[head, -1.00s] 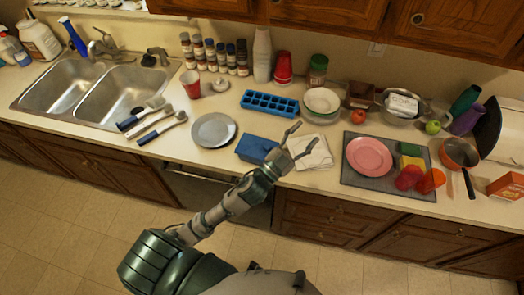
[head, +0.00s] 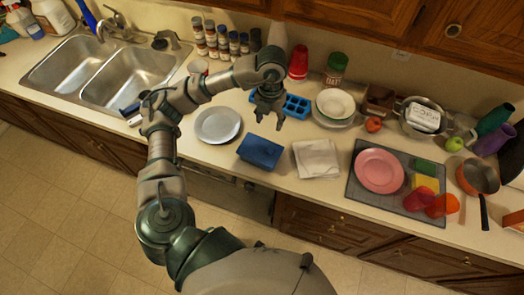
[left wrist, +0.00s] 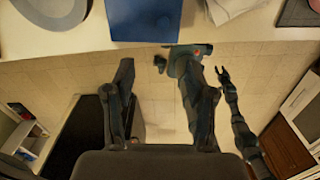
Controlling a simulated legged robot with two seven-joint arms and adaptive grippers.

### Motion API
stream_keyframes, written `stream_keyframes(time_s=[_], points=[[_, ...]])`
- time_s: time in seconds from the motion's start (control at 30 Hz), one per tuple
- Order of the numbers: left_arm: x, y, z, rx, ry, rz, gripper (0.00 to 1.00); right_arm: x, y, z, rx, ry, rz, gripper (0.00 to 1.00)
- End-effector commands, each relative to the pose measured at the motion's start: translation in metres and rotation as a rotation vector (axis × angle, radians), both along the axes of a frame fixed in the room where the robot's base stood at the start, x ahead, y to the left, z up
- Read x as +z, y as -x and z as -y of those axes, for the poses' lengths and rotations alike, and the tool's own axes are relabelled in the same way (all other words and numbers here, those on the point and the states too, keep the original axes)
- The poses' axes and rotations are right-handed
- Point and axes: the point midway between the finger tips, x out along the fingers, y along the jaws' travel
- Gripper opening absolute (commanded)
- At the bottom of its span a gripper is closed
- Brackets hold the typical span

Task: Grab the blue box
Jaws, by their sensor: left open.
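The blue box (head: 260,151) lies on the counter near its front edge, between the grey plate and a folded white cloth. My left gripper (head: 268,122) is open and empty, pointing down above the counter behind the box, in front of the blue ice tray. It is apart from the box. In the left wrist view the blue box (left wrist: 143,20) shows at the top edge, partly cut off, beyond the open fingers (left wrist: 162,75). My right gripper (left wrist: 222,75) shows small in the left wrist view; its opening is unclear.
The grey plate (head: 218,125) is left of the box and the white cloth (head: 317,159) right of it. The blue ice tray (head: 297,106) is behind, partly hidden by my gripper. A pink plate (head: 380,171) lies on a dark mat further right. A double sink is at left.

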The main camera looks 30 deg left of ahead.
Motion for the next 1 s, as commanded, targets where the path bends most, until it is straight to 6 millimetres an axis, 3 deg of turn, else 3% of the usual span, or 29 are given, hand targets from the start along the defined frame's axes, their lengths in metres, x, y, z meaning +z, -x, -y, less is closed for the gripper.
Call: stream_keyframes(time_s=[0.5, 0.77, 1.0], points=[[-0.105, 0.000, 0.000, -0.001, -0.001, -0.006, 0.55, 0.017, 0.005, 0.000, 0.000, 0.001, -0.007, 0.40], [-0.127, -0.002, 0.001, -0.002, -0.001, -0.006, 0.55, 0.024, 0.002, 0.000, 0.000, 0.000, -0.004, 0.40], [-0.163, -0.004, 0.002, -0.003, 0.000, -0.006, 0.55, 0.035, 0.001, 0.000, 0.000, 0.000, -0.001, 0.40]])
